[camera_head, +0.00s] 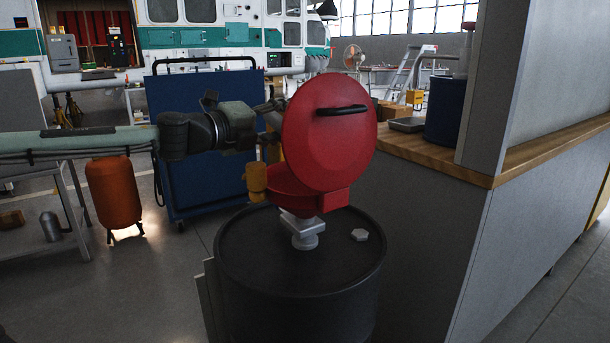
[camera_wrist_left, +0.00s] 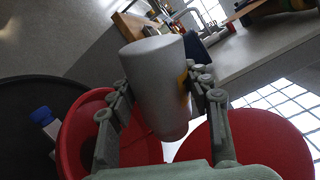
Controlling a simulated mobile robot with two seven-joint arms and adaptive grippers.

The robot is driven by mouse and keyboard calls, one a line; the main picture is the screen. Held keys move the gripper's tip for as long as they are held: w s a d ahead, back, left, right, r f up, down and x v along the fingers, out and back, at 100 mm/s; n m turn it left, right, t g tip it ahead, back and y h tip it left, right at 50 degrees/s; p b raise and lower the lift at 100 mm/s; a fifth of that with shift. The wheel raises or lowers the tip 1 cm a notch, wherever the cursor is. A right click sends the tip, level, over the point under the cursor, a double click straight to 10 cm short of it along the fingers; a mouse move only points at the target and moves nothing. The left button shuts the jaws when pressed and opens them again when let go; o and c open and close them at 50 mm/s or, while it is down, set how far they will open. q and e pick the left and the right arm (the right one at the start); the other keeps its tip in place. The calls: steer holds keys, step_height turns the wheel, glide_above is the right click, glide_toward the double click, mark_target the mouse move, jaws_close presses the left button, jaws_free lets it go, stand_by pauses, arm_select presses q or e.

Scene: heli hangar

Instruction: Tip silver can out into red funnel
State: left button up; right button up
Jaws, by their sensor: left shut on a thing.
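The red funnel (camera_head: 300,190) stands on top of a dark drum (camera_head: 235,262), with its round red lid (camera_head: 330,145) raised upright. My left gripper (camera_head: 274,108) reaches in from the left behind the lid, above the bowl; the lid hides most of its fingers. In the left wrist view, the left gripper (camera_wrist_left: 162,90) is shut on the silver can (camera_wrist_left: 155,75), one finger on each side. The red funnel (camera_wrist_left: 85,125) lies behind the can there. In the head view the can is mostly hidden, so its tilt is unclear. My right gripper is not in view.
A blue cabinet (camera_head: 200,150) stands behind the arm, and an orange tank (camera_head: 115,195) stands left. A grey counter with a wooden top (camera_head: 440,160) closes off the right. Open floor lies left of the drum.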

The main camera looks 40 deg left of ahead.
arm_select(q)
steer(key=shift+s+d+r+m+p, duration=0.1)
steer(key=shift+d+r+m+p, duration=0.45)
steer(key=shift+m+p, duration=0.35)
steer(key=shift+d+m+p, duration=0.35)
steer(key=shift+d+m, duration=0.1)
steer(key=shift+m, duration=0.45)
steer(key=shift+s+d+f+m+y, duration=0.15)
steer(key=shift+d+f+m+y, duration=0.25)
steer(key=shift+m, duration=0.3)
steer(key=shift+d+r, duration=0.1)
steer(key=shift+r, duration=0.05)
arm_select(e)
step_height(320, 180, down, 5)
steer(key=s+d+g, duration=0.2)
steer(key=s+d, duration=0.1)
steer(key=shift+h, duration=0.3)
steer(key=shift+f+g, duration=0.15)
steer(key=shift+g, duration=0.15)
